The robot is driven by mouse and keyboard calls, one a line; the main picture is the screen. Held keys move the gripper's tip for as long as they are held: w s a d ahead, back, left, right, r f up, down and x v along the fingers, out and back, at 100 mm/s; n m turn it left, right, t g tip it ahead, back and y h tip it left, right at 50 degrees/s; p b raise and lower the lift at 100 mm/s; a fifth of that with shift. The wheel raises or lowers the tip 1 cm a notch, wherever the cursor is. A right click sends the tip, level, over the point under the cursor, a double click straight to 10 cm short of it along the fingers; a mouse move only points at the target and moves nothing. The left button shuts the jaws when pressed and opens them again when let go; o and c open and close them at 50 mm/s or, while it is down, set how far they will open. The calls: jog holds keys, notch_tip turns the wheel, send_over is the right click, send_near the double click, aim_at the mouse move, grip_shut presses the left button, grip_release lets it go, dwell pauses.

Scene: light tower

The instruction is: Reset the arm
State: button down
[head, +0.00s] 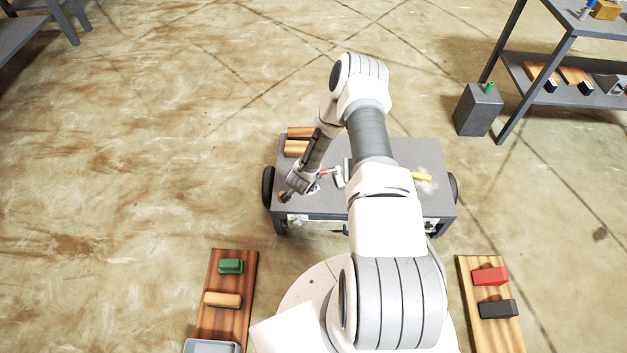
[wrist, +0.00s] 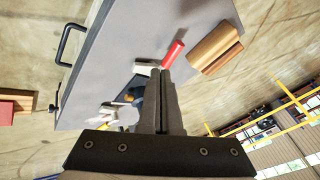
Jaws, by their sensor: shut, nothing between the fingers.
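My arm reaches over a grey wheeled cart (head: 395,205). My gripper (head: 284,197) is low over the left part of the cart top in the head view. In the wrist view the two dark fingers of my gripper (wrist: 160,76) are pressed together with nothing between them. A red-handled item (head: 327,172) lies on the cart beside my gripper; its red part (wrist: 173,53) shows just beyond the fingertips in the wrist view. I cannot tell whether the fingers touch it. My arm hides the middle of the cart top.
Wooden blocks (head: 297,148) and a yellow item (head: 422,177) are on the cart. Boards with blocks stand near my base at left (head: 248,285) and right (head: 468,285). A grey bin (head: 478,112) stands beside a shelf (head: 520,88). The floor left of the cart is clear.

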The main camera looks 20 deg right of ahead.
dwell(0.3)
jog(key=w+a+r+n+t+y, duration=0.1)
jog(key=w+a+r+n, duration=0.15)
jog(key=r, duration=0.95)
jog(key=w+a+r+n+y, duration=0.2)
jog(key=a+r+n, duration=0.2)
jog(key=r, duration=0.8)
jog(key=w+a+r+n+t+y, duration=0.1)
jog(key=w+a+r+n, duration=0.15)
jog(key=r, duration=0.85)
jog(key=s+a+r+n, duration=0.4)
jog(key=s+r+n, duration=0.1)
jog(key=s+r, duration=1.05)
jog(key=s+r+n+g, duration=0.1)
jog(key=s+r+n, duration=0.35)
jog(key=s, duration=1.35)
notch_tip(320, 180, up, 20)
jog(key=m+p, duration=0.1)
jog(key=p, duration=1.7)
jog(key=shift+w+a+g, duration=0.15)
jog(key=shift+w+g, duration=0.15)
